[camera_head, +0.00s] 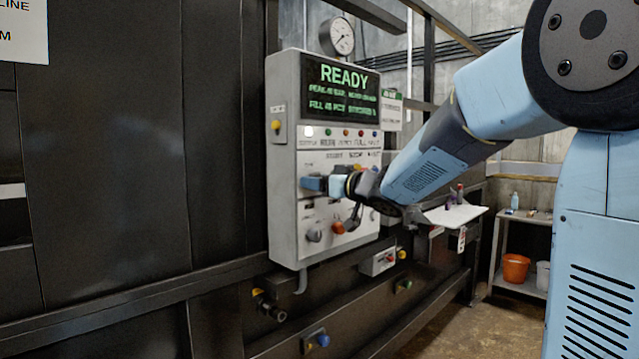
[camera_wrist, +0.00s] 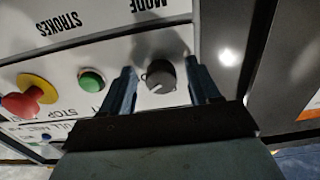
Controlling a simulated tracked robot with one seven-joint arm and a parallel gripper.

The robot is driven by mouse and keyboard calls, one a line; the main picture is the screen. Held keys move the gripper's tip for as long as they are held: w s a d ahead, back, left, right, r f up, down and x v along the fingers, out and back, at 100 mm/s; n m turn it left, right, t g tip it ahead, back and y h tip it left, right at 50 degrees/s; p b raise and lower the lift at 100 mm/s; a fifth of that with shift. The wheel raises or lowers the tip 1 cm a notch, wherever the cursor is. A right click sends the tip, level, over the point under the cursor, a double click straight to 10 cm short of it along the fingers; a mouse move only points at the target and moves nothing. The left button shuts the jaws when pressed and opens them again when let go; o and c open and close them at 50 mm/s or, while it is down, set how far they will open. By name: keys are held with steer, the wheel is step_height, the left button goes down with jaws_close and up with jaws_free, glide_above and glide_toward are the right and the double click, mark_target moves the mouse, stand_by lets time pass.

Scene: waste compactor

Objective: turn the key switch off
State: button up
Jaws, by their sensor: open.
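A dark round switch knob (camera_wrist: 160,76) with a pale mark across its lower face sits on the white panel in the wrist view. It appears to be the key switch, but its label is hidden behind my gripper. My gripper (camera_wrist: 162,68) is open, one finger on each side of the knob, with a gap visible to both. I cannot tell how deep the fingers reach. In the head view my gripper (camera_head: 316,184) is at the left of the control box's middle row and hides the knob. The control box (camera_head: 284,200) has a screen (camera_head: 342,88) reading READY.
A green button (camera_wrist: 91,80) and a red mushroom button on yellow (camera_wrist: 27,98) share the knob's row. Below my gripper are a grey knob (camera_head: 314,234) and an orange knob (camera_head: 338,228). A pressure gauge (camera_head: 338,37) stands above the box. A yellow button (camera_head: 276,126) is on its side.

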steer(key=c, duration=1)
steer(key=shift+c, duration=0.2)
steer(key=shift+n, duration=0.4)
steer(key=n, duration=1.1)
